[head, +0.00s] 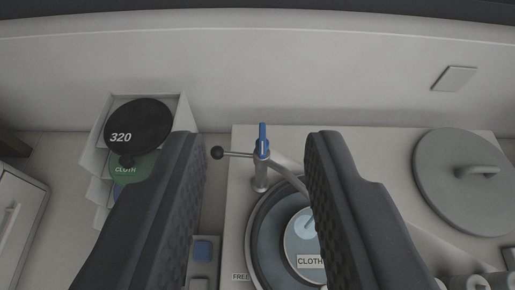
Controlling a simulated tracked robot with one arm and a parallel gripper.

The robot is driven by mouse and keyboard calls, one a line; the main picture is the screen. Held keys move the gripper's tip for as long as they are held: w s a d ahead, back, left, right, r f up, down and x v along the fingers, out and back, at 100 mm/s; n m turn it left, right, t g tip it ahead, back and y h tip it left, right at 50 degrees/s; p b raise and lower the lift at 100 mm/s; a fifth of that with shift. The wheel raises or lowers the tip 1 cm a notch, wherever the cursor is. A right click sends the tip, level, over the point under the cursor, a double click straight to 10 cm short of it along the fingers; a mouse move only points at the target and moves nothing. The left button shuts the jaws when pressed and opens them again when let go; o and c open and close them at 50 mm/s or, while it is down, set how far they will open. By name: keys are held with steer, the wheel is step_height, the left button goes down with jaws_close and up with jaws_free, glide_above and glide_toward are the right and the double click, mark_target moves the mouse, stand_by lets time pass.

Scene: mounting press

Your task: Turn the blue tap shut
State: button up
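The blue tap (262,141) is a small upright blue handle on top of a grey metal post. A side lever with a black ball knob (217,153) sticks out to its left, and a curved grey spout (288,174) runs right and down from the post. My gripper (256,137) is open, its two dark ribbed fingers well apart. The tap shows in the gap between them, farther off; I see no contact. The right finger hides part of the spout and the round basin.
Below the tap is a round basin (256,240) holding a disc labelled CLOTH (300,235). A rack (180,112) with a black 320 disc (138,125) and a green disc stands left. A grey round lid (465,185) lies right. A wall closes the back.

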steer(key=w+f+g+p, duration=0.4)
steer(key=w, duration=0.3)
steer(key=g+p, duration=0.4)
steer(key=g, duration=0.1)
glide_toward(263, 139)
steer(key=p+x, duration=0.2)
steer(key=x, duration=0.6)
steer(key=shift+c, duration=0.3)
